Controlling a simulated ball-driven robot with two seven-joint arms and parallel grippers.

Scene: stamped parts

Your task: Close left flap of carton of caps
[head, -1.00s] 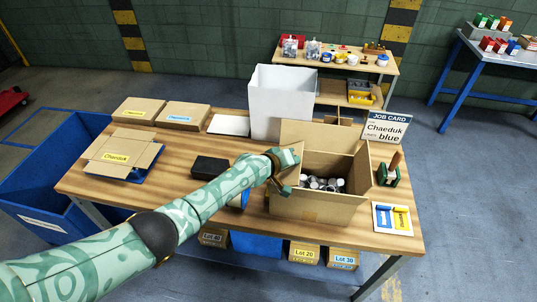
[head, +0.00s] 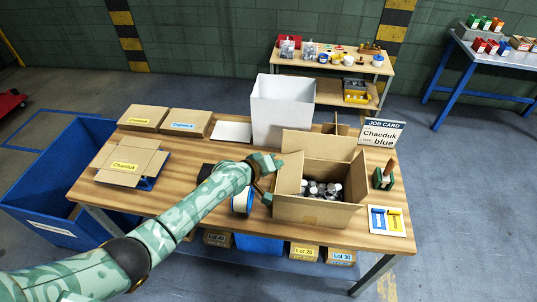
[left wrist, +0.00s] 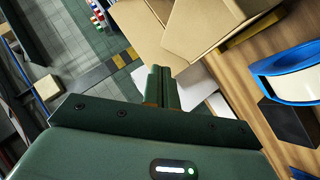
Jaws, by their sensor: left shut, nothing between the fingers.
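The open cardboard carton of caps (head: 312,213) stands at the right of the workbench with several grey and white caps (head: 322,190) inside. Its left flap (head: 290,174) stands up along the left side, and a back flap (head: 318,145) also stands up. My left gripper (head: 273,164) is at the outer left side of the carton, close to the left flap; I cannot tell if it touches. In the left wrist view its fingers (left wrist: 162,85) are together and empty, with carton cardboard (left wrist: 205,28) just beyond them. My right gripper is not in view.
A tape roll in a blue dispenser (head: 243,202) lies left of the carton, under my arm. A tall white bin (head: 283,108) stands behind. A job card (head: 382,133), a green stand (head: 384,178) and a blue-yellow card (head: 387,220) are at right. Flat cartons lie left.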

